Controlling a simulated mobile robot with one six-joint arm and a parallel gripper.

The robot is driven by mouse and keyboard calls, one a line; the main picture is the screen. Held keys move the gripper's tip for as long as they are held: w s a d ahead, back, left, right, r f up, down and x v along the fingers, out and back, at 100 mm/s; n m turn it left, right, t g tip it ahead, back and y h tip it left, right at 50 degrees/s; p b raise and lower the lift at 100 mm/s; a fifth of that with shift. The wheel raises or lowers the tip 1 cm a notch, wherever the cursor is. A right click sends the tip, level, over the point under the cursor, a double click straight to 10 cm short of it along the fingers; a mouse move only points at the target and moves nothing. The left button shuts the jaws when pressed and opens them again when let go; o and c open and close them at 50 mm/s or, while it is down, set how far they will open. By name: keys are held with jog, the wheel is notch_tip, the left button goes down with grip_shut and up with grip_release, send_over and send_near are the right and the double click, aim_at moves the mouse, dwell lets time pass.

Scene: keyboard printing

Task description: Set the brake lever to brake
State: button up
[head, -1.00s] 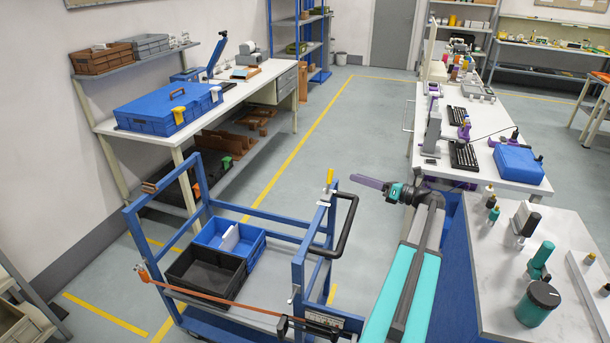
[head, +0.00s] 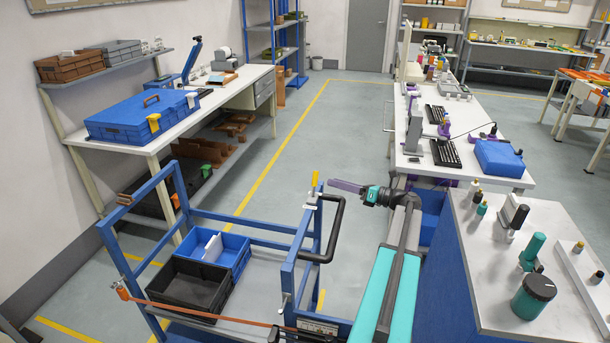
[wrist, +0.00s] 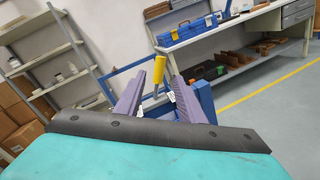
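The brake lever (head: 315,179) has a yellow grip and stands nearly upright on the top corner of the blue cart (head: 287,262). In the wrist view the yellow lever (wrist: 158,75) shows ahead, in line with the gap between my purple fingers, leaning slightly. My gripper (head: 345,186) is just right of the lever in the head view, with its fingers pointing at it. In the wrist view my gripper (wrist: 157,92) is open, with nothing held. I cannot tell whether the fingers reach around the lever. A small white label sits beside the lever's base.
The cart carries a blue bin (head: 236,255) and a black bin (head: 170,286). A black bent handle (head: 335,232) sticks out from the cart below my gripper. A grey-topped counter (head: 470,270) stands close on the right. Open floor lies beyond the cart.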

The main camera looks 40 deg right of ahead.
aim_at(315, 183)
jog(key=p+x, duration=0.4)
jog(key=x, duration=0.9)
